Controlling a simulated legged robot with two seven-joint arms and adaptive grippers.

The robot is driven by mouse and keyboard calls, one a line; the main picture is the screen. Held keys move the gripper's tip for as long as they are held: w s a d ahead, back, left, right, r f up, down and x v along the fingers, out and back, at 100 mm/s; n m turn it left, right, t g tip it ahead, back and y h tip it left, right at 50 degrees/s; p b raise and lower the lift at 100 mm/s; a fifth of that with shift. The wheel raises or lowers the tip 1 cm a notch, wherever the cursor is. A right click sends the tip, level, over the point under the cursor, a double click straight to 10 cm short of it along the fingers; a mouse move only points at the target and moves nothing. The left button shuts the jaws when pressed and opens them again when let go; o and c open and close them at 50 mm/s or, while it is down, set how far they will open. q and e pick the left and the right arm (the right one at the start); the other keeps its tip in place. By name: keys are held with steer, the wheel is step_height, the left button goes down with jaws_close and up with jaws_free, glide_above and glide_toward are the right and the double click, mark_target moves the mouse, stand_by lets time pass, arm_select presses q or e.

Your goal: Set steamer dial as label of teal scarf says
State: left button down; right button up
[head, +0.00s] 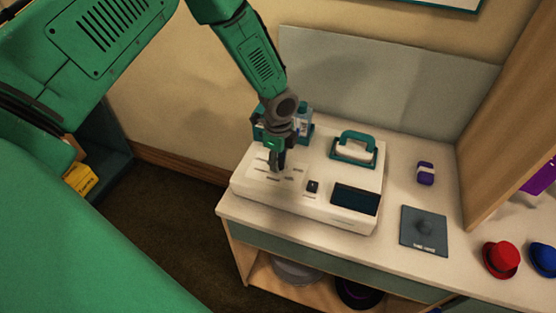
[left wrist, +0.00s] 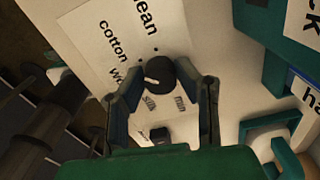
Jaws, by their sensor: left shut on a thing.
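The white steamer (head: 310,213) stands on the counter, with a dark display and a small black switch on its front. My left gripper (head: 277,165) points down over the left part of its top and hides the dial there. In the left wrist view the dial (left wrist: 161,73) is a dark round knob with a white pointer mark, aimed left in that picture. No teal scarf or scarf label can be made out. My right gripper is not in view.
A teal-handled piece (head: 354,147) sits on the steamer's back right. A purple and white roll (head: 425,173), a grey plate (head: 424,230), a red hat (head: 501,259) and a blue hat (head: 543,258) lie to the right. A wooden panel (head: 500,130) bounds the counter.

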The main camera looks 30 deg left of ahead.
mark_target(280, 160)
arm_select(q)
steer(key=shift+w+d+m, duration=0.15)
steer(key=shift+w+m, duration=0.05)
steer(key=shift+m, duration=0.4)
steer(key=c, duration=1.2)
jaws_free()
steer(key=shift+f, duration=0.1)
steer(key=shift+r, duration=0.25)
step_height(280, 160, up, 11)
steer(key=shift+r, duration=0.2)
steer(key=shift+w, duration=0.1)
